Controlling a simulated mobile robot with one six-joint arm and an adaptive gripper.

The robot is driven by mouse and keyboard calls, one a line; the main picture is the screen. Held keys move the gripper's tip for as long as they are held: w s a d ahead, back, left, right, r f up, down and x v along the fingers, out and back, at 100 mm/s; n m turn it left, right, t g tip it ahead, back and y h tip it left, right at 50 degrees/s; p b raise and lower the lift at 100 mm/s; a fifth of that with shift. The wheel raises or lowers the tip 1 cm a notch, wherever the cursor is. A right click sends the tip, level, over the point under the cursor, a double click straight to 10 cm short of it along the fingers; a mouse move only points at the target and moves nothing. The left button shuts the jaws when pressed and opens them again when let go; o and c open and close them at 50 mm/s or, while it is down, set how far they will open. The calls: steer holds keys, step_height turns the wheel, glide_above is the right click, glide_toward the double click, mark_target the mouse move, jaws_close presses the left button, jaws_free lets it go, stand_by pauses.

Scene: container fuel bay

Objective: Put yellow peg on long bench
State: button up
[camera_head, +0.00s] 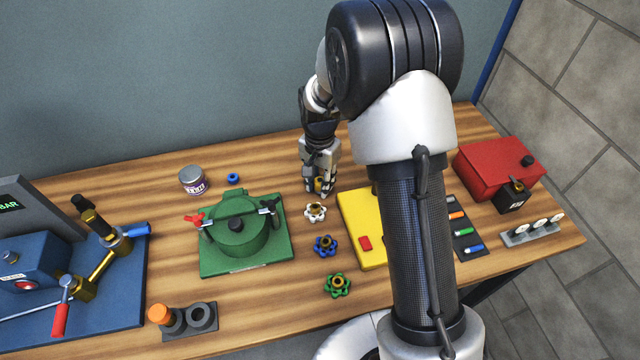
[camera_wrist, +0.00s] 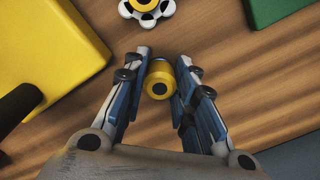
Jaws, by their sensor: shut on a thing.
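My gripper (camera_wrist: 160,82) is shut on a yellow peg (camera_wrist: 159,76). In the wrist view the peg sits between the two fingertips, with a dark round hole in its end facing the camera. In the head view my gripper (camera_head: 318,190) points down at the back of the long wooden bench (camera_head: 270,158), and a bit of the yellow peg (camera_head: 318,185) shows between the fingers. The peg is at or very close to the bench top; I cannot tell whether it touches.
A white knob (camera_head: 315,212), a blue knob (camera_head: 325,246) and a green knob (camera_head: 336,286) stand in front of my gripper. A green lidded unit (camera_head: 270,252) is left, a yellow case (camera_head: 372,258) right. Bare wood surrounds my gripper.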

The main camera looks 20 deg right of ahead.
mark_target(320, 180)
steer(key=shift+r, duration=0.1)
jaws_close()
step_height(320, 180, up, 20)
steer(key=p, duration=0.6)
steer(key=s+f+n, duration=0.8)
steer(key=f+n, duration=0.1)
steer(key=f, duration=0.2)
steer(key=shift+s+f+b, duration=0.15)
steer(key=shift+f+b, duration=0.05)
steer(key=shift+b, duration=0.25)
